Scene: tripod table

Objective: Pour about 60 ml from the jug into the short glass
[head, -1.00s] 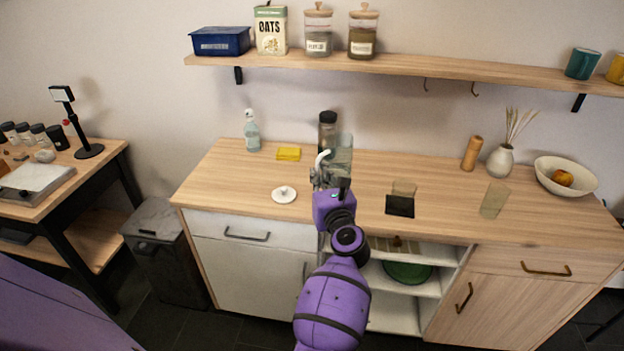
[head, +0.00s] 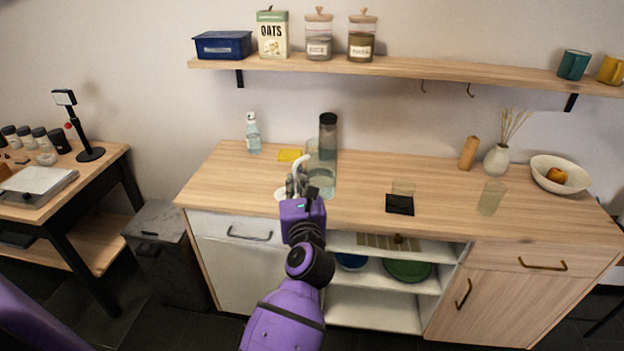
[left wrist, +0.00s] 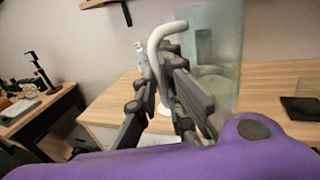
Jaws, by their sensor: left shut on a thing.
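The clear jug (head: 325,176) with a white handle (head: 302,164) is over the middle-left of the counter. It looks upright; I cannot tell if its base touches the counter. My left gripper (head: 297,185) is shut on the handle. In the left wrist view the gripper (left wrist: 172,90) is around the handle (left wrist: 160,40), with the jug (left wrist: 218,62) just beyond. The short glass (head: 404,187) is upright and looks empty, at the back of a black square pad (head: 400,205), right of the jug. My right gripper is out of view.
A taller glass (head: 491,198) stands farther right. A dark-topped bottle (head: 328,130) is behind the jug. A yellow sponge (head: 289,155), a spray bottle (head: 253,134) and a partly hidden white lid (head: 280,194) are to the left. The counter (head: 430,180) between jug and glasses is clear.

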